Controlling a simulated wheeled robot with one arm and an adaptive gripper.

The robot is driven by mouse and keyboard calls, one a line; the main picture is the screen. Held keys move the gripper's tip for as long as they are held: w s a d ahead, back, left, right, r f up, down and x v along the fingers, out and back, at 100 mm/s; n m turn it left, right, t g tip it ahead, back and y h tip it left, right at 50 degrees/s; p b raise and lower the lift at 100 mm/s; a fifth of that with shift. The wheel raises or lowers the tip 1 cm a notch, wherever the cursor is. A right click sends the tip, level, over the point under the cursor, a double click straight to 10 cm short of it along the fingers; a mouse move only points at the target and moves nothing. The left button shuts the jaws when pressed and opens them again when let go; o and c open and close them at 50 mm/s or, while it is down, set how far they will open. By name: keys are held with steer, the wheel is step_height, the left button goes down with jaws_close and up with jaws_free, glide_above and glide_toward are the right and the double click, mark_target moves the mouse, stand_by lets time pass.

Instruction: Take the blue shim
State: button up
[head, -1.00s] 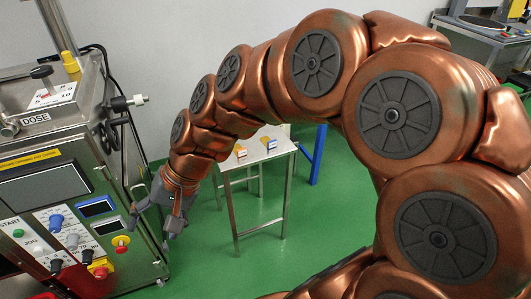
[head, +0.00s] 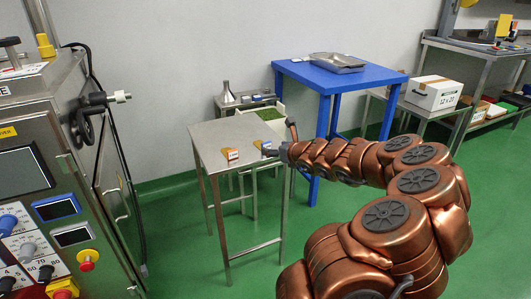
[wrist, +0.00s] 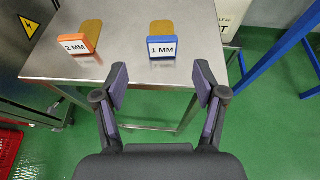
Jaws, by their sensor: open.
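The blue shim (wrist: 163,47) is a blue-edged plate with a "1 MM" label and a tan part behind it. It lies near the front edge of the steel table (wrist: 118,35), and also shows in the head view (head: 265,147) just left of my gripper. My gripper (wrist: 160,80) is open and empty in the wrist view, its two fingers apart, with the blue shim ahead between them and not touched. In the head view my gripper (head: 288,150) is at the table's right side.
An orange shim (wrist: 78,44) labelled "2 MM" lies left of the blue one. A blue table (head: 340,78) with a metal tray (head: 338,62) stands behind. The machine (head: 40,150) stands at left. Green floor is clear in front.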

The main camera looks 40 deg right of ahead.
mark_target(267, 144)
steer(key=shift+d+r+x, duration=0.1)
steer(key=shift+r+x, duration=0.05)
steer(key=shift+x, duration=1.1)
steer(key=shift+d+r+x, duration=0.1)
steer(key=shift+r+x, duration=0.1)
steer(key=shift+x, duration=1.05)
steer(key=shift+b+x, duration=0.4)
steer(key=shift+x, duration=0.6)
steer(key=shift+w+d, duration=0.15)
steer(key=shift+w, duration=0.3)
